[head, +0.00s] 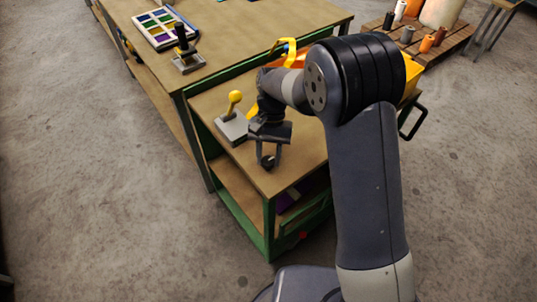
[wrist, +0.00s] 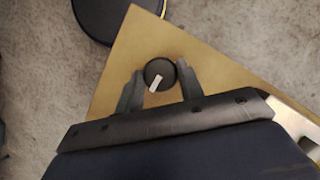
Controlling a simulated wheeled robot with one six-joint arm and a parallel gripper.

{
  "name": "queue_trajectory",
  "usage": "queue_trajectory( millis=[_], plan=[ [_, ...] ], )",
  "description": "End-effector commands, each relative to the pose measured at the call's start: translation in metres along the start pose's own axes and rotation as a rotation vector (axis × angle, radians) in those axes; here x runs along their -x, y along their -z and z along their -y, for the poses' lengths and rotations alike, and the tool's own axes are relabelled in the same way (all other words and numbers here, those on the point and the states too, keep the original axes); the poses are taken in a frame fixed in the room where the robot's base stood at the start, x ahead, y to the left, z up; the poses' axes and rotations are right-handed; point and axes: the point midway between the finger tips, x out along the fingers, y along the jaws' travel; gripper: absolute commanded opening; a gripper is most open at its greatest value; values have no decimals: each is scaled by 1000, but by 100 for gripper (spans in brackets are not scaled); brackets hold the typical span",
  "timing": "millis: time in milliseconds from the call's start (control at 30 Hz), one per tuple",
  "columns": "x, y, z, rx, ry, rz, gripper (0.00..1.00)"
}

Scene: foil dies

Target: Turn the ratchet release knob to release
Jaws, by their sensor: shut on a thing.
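The ratchet release knob (wrist: 159,73) is a round black knob with a white pointer bar, near the corner of the wooden top. In the wrist view the bar slants from upper right to lower left. My gripper (wrist: 160,78) has one finger on each side of the knob and is shut on it. In the head view my gripper (head: 267,160) is low over the near corner of the green bench, and the knob (head: 268,162) shows dark and small between the fingers. Any label or marking around the knob cannot be made out.
A grey block with a yellow ball-topped lever (head: 235,97) stands just left of my gripper. Behind it, a larger table holds a black-handled device (head: 184,50) and a tray of coloured squares (head: 160,27). A pallet with spools (head: 425,38) is at the back right.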

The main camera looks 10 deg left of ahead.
Motion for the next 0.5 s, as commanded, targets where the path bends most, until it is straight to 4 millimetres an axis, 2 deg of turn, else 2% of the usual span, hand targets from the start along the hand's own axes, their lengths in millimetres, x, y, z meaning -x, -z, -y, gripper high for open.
queue_trajectory(
  millis=[233,267,500],
  plan=[
    [1,0,0,-1,2,-2,13],
    [1,0,0,-1,2,-2,37],
    [0,0,0,0,1,-1,57]
  ],
)
